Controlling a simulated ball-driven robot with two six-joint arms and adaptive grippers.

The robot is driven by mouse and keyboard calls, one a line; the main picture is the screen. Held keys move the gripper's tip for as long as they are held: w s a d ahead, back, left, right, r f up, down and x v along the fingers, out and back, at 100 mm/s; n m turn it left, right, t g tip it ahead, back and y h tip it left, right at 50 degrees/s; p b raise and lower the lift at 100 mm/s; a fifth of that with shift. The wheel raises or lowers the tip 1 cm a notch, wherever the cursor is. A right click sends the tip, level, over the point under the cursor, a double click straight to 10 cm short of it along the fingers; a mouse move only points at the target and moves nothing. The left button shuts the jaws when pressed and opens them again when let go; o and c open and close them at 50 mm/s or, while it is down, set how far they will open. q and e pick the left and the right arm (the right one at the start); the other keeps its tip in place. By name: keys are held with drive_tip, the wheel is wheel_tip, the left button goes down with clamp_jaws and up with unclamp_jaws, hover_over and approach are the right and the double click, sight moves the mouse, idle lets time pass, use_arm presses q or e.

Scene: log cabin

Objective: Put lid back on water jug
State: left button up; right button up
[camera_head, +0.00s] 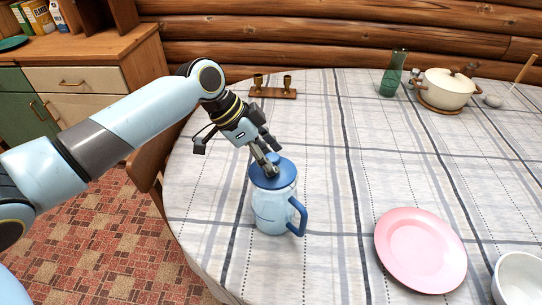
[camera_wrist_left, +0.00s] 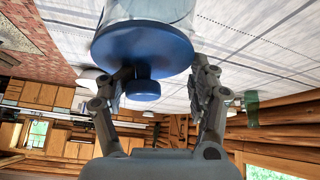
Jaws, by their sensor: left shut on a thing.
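The light-blue, see-through water jug (camera_head: 272,212) stands upright on the table, its blue handle (camera_head: 298,217) facing right. The round blue lid (camera_head: 286,172) is at the jug's mouth; I cannot tell whether it is fully seated. My left gripper (camera_head: 268,167) reaches down from the upper left and is shut on the lid's knob. In the left wrist view, which is upside down, the lid (camera_wrist_left: 142,48) lies across the jug's top (camera_wrist_left: 150,10). Its knob (camera_wrist_left: 142,90) is between my left fingers (camera_wrist_left: 160,85). My right gripper is not in view.
A pink plate (camera_head: 420,250) and white bowl (camera_head: 520,278) are at the right front. A wooden candle holder (camera_head: 272,93), green vase (camera_head: 393,75) and cream pot (camera_head: 446,90) stand at the back. The tablecloth (camera_head: 345,180) right of the jug is clear.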

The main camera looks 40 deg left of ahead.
use_arm(q)
drive_tip(key=shift+w+d+r, duration=0.1)
idle(0.4)
drive_tip(key=shift+d+f, duration=0.1)
drive_tip(key=shift+f, duration=0.2)
drive_tip(key=shift+s+f, duration=0.25)
drive_tip(key=shift+f, duration=0.15)
idle(0.7)
drive_tip(key=o, duration=1.6)
drive_tip(key=shift+w+r, duration=0.1)
drive_tip(key=shift+w, duration=0.1)
drive_tip(key=shift+w+r, duration=0.1)
drive_tip(key=shift+o, duration=0.6)
